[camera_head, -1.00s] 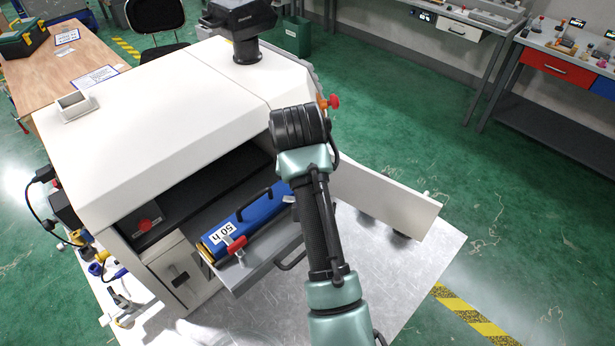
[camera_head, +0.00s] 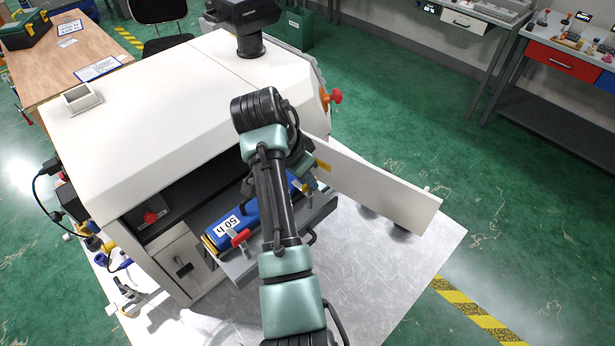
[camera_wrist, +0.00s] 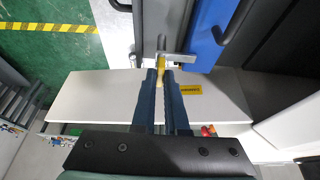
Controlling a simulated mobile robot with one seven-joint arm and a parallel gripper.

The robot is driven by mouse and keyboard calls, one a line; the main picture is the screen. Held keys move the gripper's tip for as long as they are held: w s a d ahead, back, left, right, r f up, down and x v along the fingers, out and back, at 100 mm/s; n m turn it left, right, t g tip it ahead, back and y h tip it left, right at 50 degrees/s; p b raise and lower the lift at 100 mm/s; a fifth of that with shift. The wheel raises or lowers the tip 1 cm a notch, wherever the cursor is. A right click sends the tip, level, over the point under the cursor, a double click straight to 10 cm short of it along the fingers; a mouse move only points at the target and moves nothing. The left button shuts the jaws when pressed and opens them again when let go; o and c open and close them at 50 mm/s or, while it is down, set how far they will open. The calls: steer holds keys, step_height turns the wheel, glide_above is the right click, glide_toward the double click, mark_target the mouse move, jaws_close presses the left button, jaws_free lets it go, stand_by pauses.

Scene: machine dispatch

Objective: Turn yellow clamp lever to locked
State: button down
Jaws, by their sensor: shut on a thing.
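In the wrist view the yellow clamp lever (camera_wrist: 161,66) sits between the fingertips of my gripper (camera_wrist: 160,77), which is shut on it. A grey metal clamp bar (camera_wrist: 176,57) crosses just beyond the fingertips, beside the blue block (camera_wrist: 207,35). In the head view my gripper (camera_head: 311,184) is at the right end of the pulled-out grey drawer, partly hidden by my arm. The blue block (camera_head: 228,222) with a "50 h" label lies in the drawer. A red clamp lever (camera_head: 240,238) is at its left end.
The white machine's open door panel (camera_head: 375,185) stands close to my gripper on the right; its yellow label (camera_wrist: 188,88) shows beside the fingers. The metal table (camera_head: 365,270) is clear in front.

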stand_by(0.5)
steer(key=c, duration=0.9)
jaws_free()
steer(key=shift+c, duration=0.2)
steer(key=shift+r, duration=0.1)
steer(key=p+v, duration=0.2)
steer(key=v, duration=1)
steer(key=shift+a+r, duration=0.15)
steer(key=shift+r, duration=0.15)
steer(key=shift+s, duration=0.1)
